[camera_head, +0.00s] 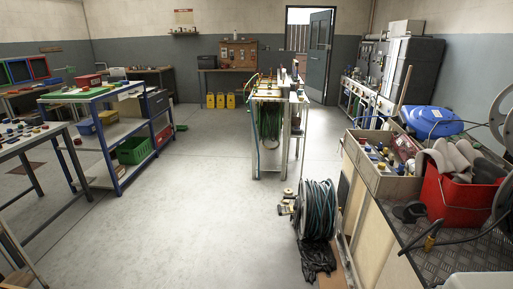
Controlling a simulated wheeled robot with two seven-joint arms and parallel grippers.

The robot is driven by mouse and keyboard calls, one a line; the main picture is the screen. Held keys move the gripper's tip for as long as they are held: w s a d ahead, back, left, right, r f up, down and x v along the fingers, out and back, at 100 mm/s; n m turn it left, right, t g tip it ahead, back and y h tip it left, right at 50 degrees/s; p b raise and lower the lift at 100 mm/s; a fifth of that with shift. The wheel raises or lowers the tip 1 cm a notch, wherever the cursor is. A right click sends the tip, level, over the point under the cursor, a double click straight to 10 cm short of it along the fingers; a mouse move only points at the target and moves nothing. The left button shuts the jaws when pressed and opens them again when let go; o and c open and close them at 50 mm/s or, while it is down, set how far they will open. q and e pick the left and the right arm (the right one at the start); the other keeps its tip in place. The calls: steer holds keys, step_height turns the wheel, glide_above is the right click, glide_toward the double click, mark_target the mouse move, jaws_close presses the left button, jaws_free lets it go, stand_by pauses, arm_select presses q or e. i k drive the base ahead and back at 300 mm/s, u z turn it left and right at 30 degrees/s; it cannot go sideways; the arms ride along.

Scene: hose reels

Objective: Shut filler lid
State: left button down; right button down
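I cannot clearly make out a filler lid. A rounded blue tank-like object (430,121) stands at the right, behind the red bucket. A small dark spot shows on its top, but I cannot tell whether that is a lid, or whether it is open or shut. Neither of my grippers is in view.
A red bucket (462,203) and a wooden parts box (370,170) stand on the right-hand bench (455,258). A hose reel (318,212) sits on the floor beside it. A blue shelf trolley (122,133) stands left. The grey floor (195,215) between is clear.

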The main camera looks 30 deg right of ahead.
mark_target(414, 209)
steer(key=i, duration=2.55)
steer(key=z, duration=2.85)
steer(key=i, duration=1)
steer(key=z, duration=0.05)
